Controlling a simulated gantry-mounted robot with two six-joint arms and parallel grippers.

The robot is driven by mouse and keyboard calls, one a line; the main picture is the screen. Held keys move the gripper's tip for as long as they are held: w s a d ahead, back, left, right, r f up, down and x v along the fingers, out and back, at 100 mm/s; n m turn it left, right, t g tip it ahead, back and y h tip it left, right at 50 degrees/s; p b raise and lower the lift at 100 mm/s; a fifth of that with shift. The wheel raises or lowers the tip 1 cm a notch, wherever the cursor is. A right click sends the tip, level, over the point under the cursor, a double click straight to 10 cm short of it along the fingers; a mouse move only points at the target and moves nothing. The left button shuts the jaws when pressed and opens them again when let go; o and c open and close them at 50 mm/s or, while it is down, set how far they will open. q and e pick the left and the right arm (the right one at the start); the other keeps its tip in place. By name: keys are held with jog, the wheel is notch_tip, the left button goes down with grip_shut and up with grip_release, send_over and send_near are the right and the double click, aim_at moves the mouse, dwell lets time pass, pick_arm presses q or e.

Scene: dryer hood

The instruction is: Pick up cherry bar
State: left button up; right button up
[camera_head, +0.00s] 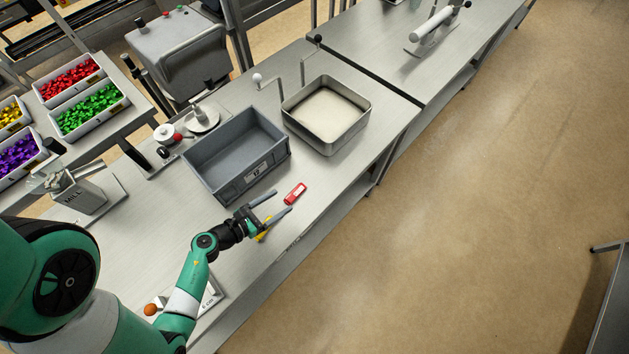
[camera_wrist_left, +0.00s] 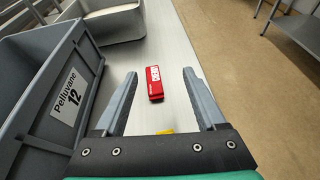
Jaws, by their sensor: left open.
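The cherry bar (camera_head: 295,193) is a small red block with a white label, lying on the metal table to the right of the grey bin. In the left wrist view the bar (camera_wrist_left: 154,83) lies ahead, between the lines of the two fingers and apart from both. My left gripper (camera_head: 281,204) is open and empty, with its fingers pointing toward the bar. Its two fingers also frame the left wrist view (camera_wrist_left: 160,82). My right gripper is not in view.
A grey bin (camera_head: 252,180) stands close left of the bar; its label reads "Pelluvane 12" in the wrist view. A yellow item (camera_head: 264,235) lies partly hidden under my left gripper. A metal basin (camera_head: 344,142) stands farther back. The table's front edge is close on the right.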

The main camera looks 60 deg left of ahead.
pick_arm(q)
jog(key=f, duration=0.1)
jog(key=s+f, duration=0.1)
jog(key=s+n, duration=0.1)
jog(key=shift+s+d+f+g+y+b, duration=0.25)
jog(key=shift+d+f+g+y+b, duration=0.05)
jog(key=shift+d+f, duration=0.1)
jog(key=shift+s+f+n, duration=0.15)
jog(key=shift+s+n, duration=0.15)
jog(key=shift+w+a, duration=0.15)
jog(key=shift+a, duration=0.2)
jog(key=shift+w, duration=0.3)
send_near(297, 190)
jog(key=x, duration=0.3)
jog(key=shift+d+b, duration=0.3)
jog(key=b+x, duration=0.1)
jog(key=x, duration=0.4)
jog(key=shift+w+a+f, duration=0.1)
jog(key=shift+w+a, duration=0.05)
jog(key=shift+a, duration=0.05)
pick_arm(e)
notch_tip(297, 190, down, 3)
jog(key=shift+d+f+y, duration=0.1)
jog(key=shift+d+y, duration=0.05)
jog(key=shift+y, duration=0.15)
pick_arm(q)
grip_shut()
